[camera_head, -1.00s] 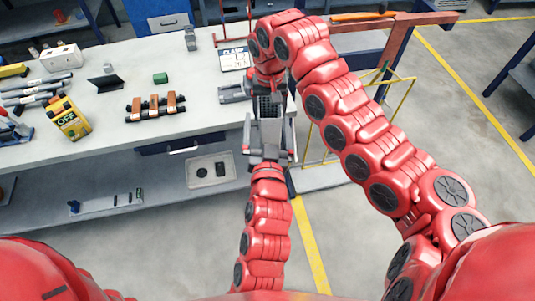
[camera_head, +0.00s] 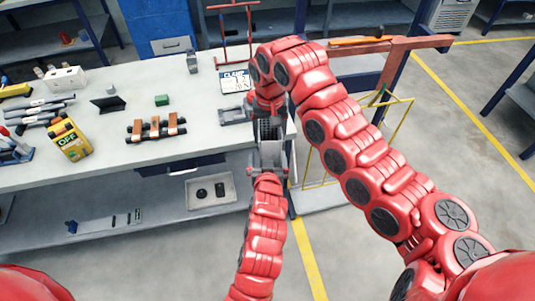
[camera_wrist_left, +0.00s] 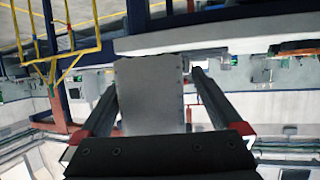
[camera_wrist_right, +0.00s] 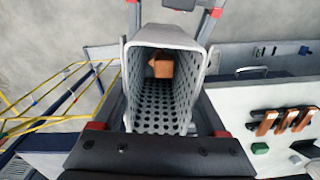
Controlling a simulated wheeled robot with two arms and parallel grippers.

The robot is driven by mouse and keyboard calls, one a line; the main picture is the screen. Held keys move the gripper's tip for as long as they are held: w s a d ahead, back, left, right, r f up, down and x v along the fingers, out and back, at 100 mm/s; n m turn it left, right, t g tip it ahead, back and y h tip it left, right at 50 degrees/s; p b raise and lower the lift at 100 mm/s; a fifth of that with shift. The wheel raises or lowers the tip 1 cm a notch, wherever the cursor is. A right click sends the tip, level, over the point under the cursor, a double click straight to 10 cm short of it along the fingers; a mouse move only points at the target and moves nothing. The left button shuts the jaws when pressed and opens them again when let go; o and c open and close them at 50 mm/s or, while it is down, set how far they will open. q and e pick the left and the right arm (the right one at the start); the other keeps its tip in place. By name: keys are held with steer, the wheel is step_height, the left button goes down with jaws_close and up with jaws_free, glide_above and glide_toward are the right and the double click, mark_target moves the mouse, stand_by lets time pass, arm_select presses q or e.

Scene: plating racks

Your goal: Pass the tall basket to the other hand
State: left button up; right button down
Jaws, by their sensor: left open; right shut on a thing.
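The tall basket (camera_head: 269,131) is a grey, perforated, deep container, seen between my two grippers beside the bench end. My right gripper (camera_head: 268,106) is shut on it from the far side. In the right wrist view I look into the basket (camera_wrist_right: 160,98), and a brown block (camera_wrist_right: 161,64) shows inside. My left gripper (camera_head: 267,152) is open on the near side. In the left wrist view a flat grey basket face (camera_wrist_left: 150,92) stands between its spread fingers (camera_wrist_left: 156,82), with a gap visible at the right finger. Contact at the left finger is unclear.
The bench (camera_head: 215,140) lies left of the grippers, with a rack of brown-topped pieces (camera_head: 156,129), a green block (camera_head: 162,100) and a yellow box (camera_head: 70,139). A yellow wire frame (camera_head: 399,125) stands right. A grey tray (camera_head: 210,190) rests on the lower shelf.

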arm_select(q)
steer(key=shift+x, duration=0.9)
steer(key=shift+c, duration=0.3)
steer(key=shift+a, duration=0.15)
steer(key=c, duration=1.4)
arm_select(e)
steer(key=shift+d, duration=0.15)
jaws_free()
arm_select(q)
steer(key=shift+r, duration=0.1)
arm_select(e)
steer(key=shift+r, duration=0.1)
